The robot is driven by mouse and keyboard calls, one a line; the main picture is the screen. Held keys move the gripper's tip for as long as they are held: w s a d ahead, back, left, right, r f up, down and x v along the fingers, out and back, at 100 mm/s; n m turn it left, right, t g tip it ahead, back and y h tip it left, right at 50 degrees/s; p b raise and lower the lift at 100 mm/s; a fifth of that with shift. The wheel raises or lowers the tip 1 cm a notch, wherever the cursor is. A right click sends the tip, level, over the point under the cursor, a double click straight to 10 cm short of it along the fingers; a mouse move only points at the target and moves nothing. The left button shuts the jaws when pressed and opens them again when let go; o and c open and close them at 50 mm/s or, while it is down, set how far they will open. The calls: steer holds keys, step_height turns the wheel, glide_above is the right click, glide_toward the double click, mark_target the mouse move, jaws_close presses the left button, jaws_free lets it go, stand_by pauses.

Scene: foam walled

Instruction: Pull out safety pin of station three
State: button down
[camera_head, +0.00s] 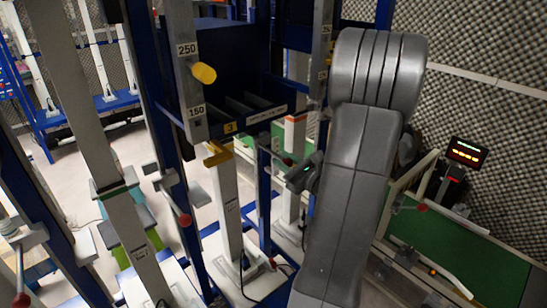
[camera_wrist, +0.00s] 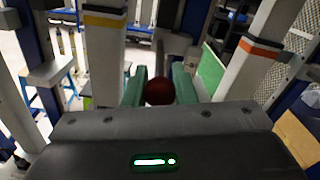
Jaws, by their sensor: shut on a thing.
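The station labelled 3 (camera_head: 229,127) is a blue frame with a white column that has a yellow band. A safety pin with a dark red ball knob (camera_head: 287,161) shows beside this column. My gripper (camera_head: 294,169) is at the knob, coming from the right. In the wrist view the red ball knob (camera_wrist: 159,92) sits between the two green fingertips of my gripper (camera_wrist: 158,86), which is shut on it. The pin's shaft is hidden behind the knob, so I cannot tell how deep it sits.
A yellow knob (camera_head: 204,73) sticks out of the upright marked 250 and 150. Other red ball knobs (camera_head: 184,219) are on the neighbouring station at left. A white column with an orange band (camera_wrist: 262,48) stands close at right. A green-topped bench (camera_head: 460,250) is at right.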

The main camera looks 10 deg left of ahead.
steer(key=shift+v, duration=0.95)
steer(key=shift+f, duration=0.1)
steer(key=c, duration=1.2)
jaws_free()
steer(key=shift+d, duration=0.1)
steer(key=shift+s, duration=0.1)
steer(key=b+v, duration=0.1)
steer(key=v, duration=1.2)
steer(key=shift+s+d+b, duration=0.3)
steer(key=shift+b, duration=0.1)
steer(key=shift+w+a, duration=0.1)
steer(key=p+x, duration=0.1)
steer(key=x, duration=1.2)
steer(key=shift+w+a+p, duration=0.25)
steer(key=shift+p, duration=0.1)
